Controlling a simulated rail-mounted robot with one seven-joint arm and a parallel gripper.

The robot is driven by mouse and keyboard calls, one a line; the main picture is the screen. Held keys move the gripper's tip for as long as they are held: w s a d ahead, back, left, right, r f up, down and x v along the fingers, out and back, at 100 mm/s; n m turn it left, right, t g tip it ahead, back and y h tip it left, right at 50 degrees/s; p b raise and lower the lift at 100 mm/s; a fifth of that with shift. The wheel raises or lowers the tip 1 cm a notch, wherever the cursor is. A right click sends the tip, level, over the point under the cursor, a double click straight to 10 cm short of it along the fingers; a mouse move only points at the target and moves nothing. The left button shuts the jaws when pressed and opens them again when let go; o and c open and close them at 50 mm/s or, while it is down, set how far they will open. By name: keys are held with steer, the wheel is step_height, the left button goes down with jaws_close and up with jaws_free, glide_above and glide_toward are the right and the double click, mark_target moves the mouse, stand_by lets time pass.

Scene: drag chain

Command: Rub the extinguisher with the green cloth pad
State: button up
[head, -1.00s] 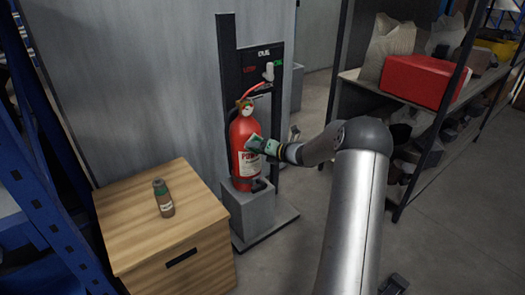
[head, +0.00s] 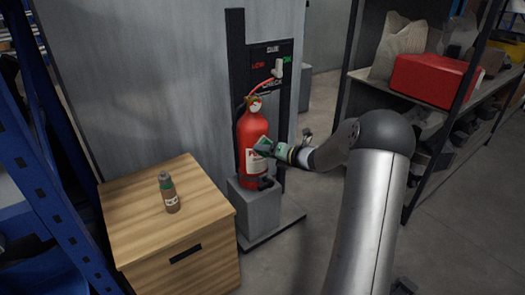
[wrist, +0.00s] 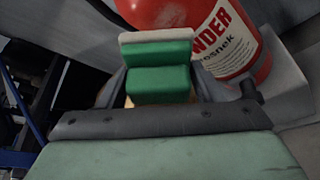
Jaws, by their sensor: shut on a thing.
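The red extinguisher (head: 252,135) stands upright on a grey block (head: 256,207) against a dark stand. Its white label faces forward. My gripper (head: 272,149) is at the right side of the extinguisher, near the label. It is shut on the green cloth pad (head: 263,146). In the wrist view the pad (wrist: 160,80) is a green block with a pale far edge, close in front of the extinguisher (wrist: 180,12) and its label (wrist: 228,40). Whether the pad touches the extinguisher I cannot tell for sure.
A wooden cabinet (head: 150,225) with a brown bottle (head: 170,192) on top stands at the left. A blue rack (head: 45,190) is at the far left. At the right, a shelf holds a red box (head: 432,80).

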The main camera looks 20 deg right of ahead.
steer(key=shift+s+d, duration=0.25)
steer(key=shift+s, duration=0.75)
steer(key=s, duration=0.1)
steer(key=s+b, duration=0.1)
steer(key=s, duration=0.1)
steer(key=shift+d, duration=0.3)
steer(key=shift+w, duration=0.15)
steer(key=shift+y, duration=0.3)
steer(key=shift+w+a, duration=0.2)
steer(key=shift+w, duration=0.85)
steer(key=shift+w+a, duration=0.15)
steer(key=shift+w, duration=0.95)
steer(key=shift+w+a, duration=0.2)
steer(key=shift+w, duration=0.85)
steer(key=shift+w+a, duration=0.2)
steer(key=shift+w, duration=0.8)
steer(key=shift+d+r, duration=0.1)
